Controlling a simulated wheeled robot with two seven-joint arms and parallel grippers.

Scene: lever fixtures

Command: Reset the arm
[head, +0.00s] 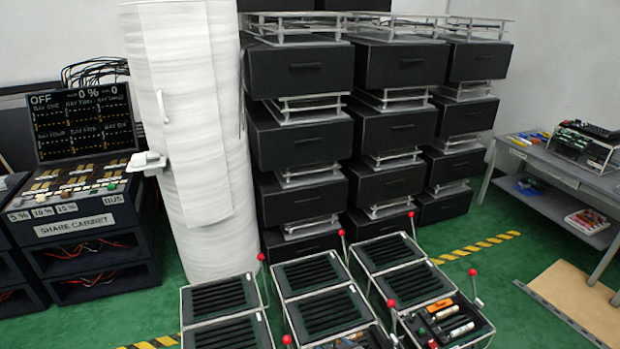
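Several levers with red ball knobs stand beside low slotted units in metal frames in the head view. One lever (262,257) is at the left unit (219,297), and another (342,234) is beside the middle unit (310,272). A lever (411,214) rises behind the right unit (390,252). A further lever (473,273) leans by the right unit's front part. Two more, a lever (391,304) and a lever (287,340), stand nearer the bottom edge. Neither of my grippers is in view.
A white ribbed column (205,150) stands at centre left, beside stacked black drawers (305,145). A console (85,190) with a screen reading OFF is at left. A grey table (560,170) is at right. Green floor (500,285) is open at right, near a tan board (575,300).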

